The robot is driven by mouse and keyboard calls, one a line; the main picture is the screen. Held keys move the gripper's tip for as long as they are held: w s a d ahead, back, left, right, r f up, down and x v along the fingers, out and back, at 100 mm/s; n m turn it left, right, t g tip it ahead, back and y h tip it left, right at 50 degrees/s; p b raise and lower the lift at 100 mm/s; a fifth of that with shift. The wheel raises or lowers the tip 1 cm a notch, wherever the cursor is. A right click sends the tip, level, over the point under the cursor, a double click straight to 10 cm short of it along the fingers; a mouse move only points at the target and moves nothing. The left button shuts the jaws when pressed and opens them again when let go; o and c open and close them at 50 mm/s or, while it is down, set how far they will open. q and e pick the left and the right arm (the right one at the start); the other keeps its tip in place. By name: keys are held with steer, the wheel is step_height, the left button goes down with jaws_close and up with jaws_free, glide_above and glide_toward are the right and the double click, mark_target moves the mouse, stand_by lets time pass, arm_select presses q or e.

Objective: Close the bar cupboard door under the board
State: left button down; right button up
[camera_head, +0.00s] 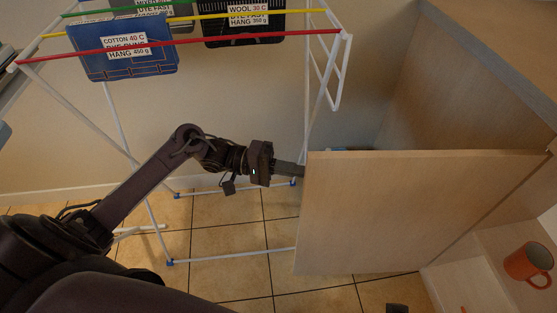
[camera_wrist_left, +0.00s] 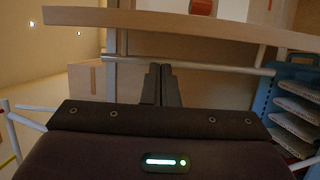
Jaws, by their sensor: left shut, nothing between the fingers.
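The cupboard door (camera_head: 400,212) is a pale wooden panel standing open, swung out from the cupboard (camera_head: 480,75) on the right. My left gripper (camera_head: 298,170) is shut and empty, with its fingertips at the door's free left edge; I cannot tell whether they touch it. In the left wrist view the shut fingers (camera_wrist_left: 162,85) point toward a pale wooden edge (camera_wrist_left: 180,27) that crosses the top, probably the door. The inside of the cupboard is partly hidden behind the door. My right gripper is not recognisable in either view.
A drying rack (camera_head: 190,45) with red, yellow and green bars stands behind and around my left arm. An orange mug (camera_head: 528,262) stands at lower right.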

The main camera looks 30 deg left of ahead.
arm_select(q)
steer(key=shift+s+d, duration=0.25)
steer(key=shift+s, duration=0.35)
steer(key=shift+s+d, duration=0.25)
steer(key=shift+s, duration=0.35)
steer(key=shift+s, duration=0.1)
